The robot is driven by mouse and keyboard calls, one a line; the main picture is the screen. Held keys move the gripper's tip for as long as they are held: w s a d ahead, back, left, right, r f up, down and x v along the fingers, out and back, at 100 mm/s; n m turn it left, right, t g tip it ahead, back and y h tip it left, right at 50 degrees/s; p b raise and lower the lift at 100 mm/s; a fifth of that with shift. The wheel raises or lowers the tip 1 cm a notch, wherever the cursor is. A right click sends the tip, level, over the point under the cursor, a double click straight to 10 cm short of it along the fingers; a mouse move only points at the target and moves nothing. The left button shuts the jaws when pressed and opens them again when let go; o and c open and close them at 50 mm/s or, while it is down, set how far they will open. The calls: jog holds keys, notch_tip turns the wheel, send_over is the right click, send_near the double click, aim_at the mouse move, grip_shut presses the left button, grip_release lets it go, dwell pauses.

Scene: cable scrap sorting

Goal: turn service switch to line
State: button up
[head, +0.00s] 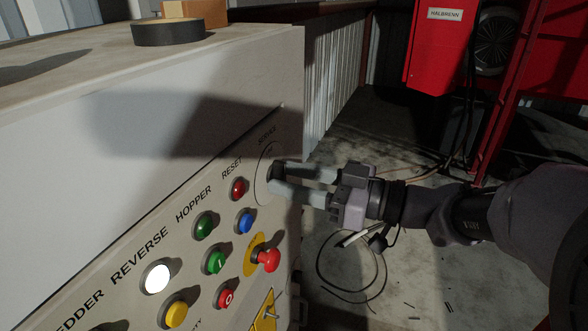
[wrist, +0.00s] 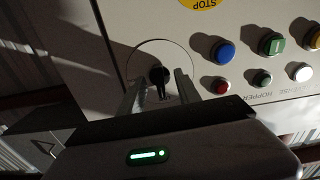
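The service switch is a dark round knob (head: 276,171) inside a thin ring under the label SERVICE, at the right end of the sloping control panel (head: 118,300). In the wrist view the knob (wrist: 158,76) is between my two fingers. My gripper (head: 280,180) reaches in from the right, its fingertips at the knob. In the wrist view my gripper (wrist: 159,88) is open, with a finger on each side of the knob and a gap to each. The position markings are too small or hidden to read.
A red RESET button (head: 238,188), a blue button (head: 245,222) and a red stop button (head: 268,259) on yellow sit close to the switch. Other coloured buttons lie further left. A black tape roll (head: 168,34) sits on the cabinet top. Loose cable (head: 350,290) lies on the floor.

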jog(key=v, duration=0.7)
jog(key=s+a+f+m+g+h, duration=0.4)
jog(key=s+f+m+h, duration=0.4)
jog(key=s, duration=0.5)
jog(key=s+d+f+m+t+h, duration=0.3)
jog(key=d+f+m+h, duration=0.1)
jog(key=d+m+h, duration=0.3)
jog(key=d+m, duration=0.2)
jog(key=m, duration=0.1)
jog(key=shift+d+f+m+t, duration=0.15)
jog(key=shift+f+m+t, duration=0.15)
jog(key=shift+f+m, duration=0.1)
